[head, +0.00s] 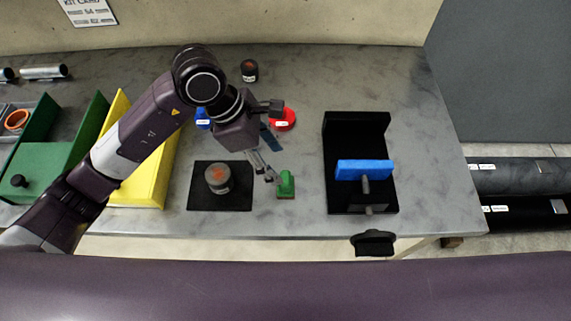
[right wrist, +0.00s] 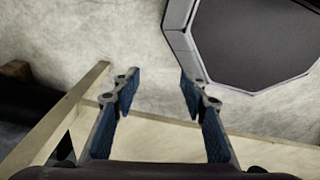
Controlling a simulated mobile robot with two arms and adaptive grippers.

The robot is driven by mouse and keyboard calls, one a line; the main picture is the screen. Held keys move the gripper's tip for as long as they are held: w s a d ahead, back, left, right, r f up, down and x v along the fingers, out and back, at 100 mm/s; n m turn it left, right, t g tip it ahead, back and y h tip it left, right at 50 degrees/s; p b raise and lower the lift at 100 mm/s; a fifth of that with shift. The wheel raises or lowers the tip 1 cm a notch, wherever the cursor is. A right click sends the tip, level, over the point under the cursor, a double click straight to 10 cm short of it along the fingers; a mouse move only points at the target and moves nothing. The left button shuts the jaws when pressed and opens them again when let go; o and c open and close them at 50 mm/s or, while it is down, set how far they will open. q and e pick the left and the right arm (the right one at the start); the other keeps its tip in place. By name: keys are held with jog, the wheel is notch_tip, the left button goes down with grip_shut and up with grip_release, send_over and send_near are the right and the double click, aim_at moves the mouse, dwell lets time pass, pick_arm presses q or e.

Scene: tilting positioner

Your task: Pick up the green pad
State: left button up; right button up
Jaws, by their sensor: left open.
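The green pad (head: 286,184) is a small block with a raised grip on a brownish base. It lies on the grey table near the front edge, right of a black mat. My left gripper (head: 266,168) reaches in from the left and is open, with its fingers just up and left of the pad. I cannot tell whether a finger touches it. Nothing shows between the fingers. My right gripper (right wrist: 158,92) shows in the right wrist view, open and empty, away from the pad.
A dark jar (head: 218,178) stands on the black mat (head: 236,203). A black fixture (head: 350,126) with a blue block (head: 364,169) stands right. A red round item (head: 285,117) and another jar (head: 249,71) are behind. Yellow (head: 142,192) and green (head: 40,160) bins are left.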

aim_at(284, 177)
pick_arm(q)
jog(key=shift+s+d+f, duration=0.15)
jog(key=shift+f, duration=0.2)
jog(key=f+p, duration=0.1)
jog(key=s+d+f+p, duration=0.1)
jog(key=f, duration=0.1)
jog(key=shift+s+d, duration=0.15)
jog(key=p+x, duration=0.1)
jog(key=x, duration=0.1)
jog(key=shift+w+f, duration=0.2)
jog(key=shift+f, duration=0.05)
jog(key=shift+d+f, duration=0.15)
jog(key=shift+f, duration=0.25)
jog(key=c, duration=1.3)
pick_arm(e)
jog(key=s+r, duration=0.3)
jog(key=shift+s+d+r, duration=0.1)
jog(key=shift+s+r, duration=0.1)
jog(key=shift+s, duration=0.1)
